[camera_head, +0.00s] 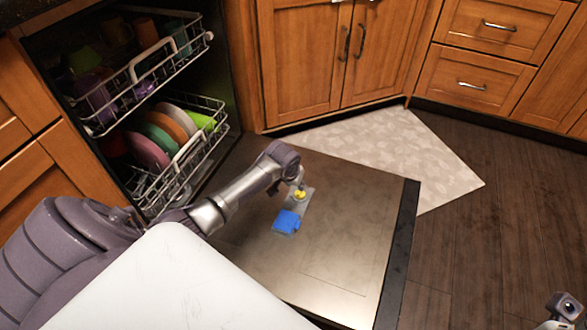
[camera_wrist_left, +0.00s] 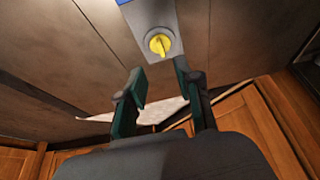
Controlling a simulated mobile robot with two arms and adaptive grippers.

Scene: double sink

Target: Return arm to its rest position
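My left arm (camera_head: 232,196) reaches from the left over the open dishwasher door (camera_head: 345,255). My left gripper (camera_wrist_left: 159,68) is open in the left wrist view, with its two dark green fingers apart and nothing between them. In the head view it is small and hard to make out above the door. A yellow piece (camera_head: 300,195) sits in the grey dispenser on the door, beside a blue flap (camera_head: 287,221). The yellow piece also shows in the left wrist view (camera_wrist_left: 159,43), just beyond the fingertips.
The dishwasher's upper rack (camera_head: 150,62) and lower rack (camera_head: 180,165) hold several dishes and stand close to my left arm. Wooden cabinets (camera_head: 335,60) stand behind. A pale mat (camera_head: 400,155) lies beyond the door. The dark floor (camera_head: 465,240) at right is clear.

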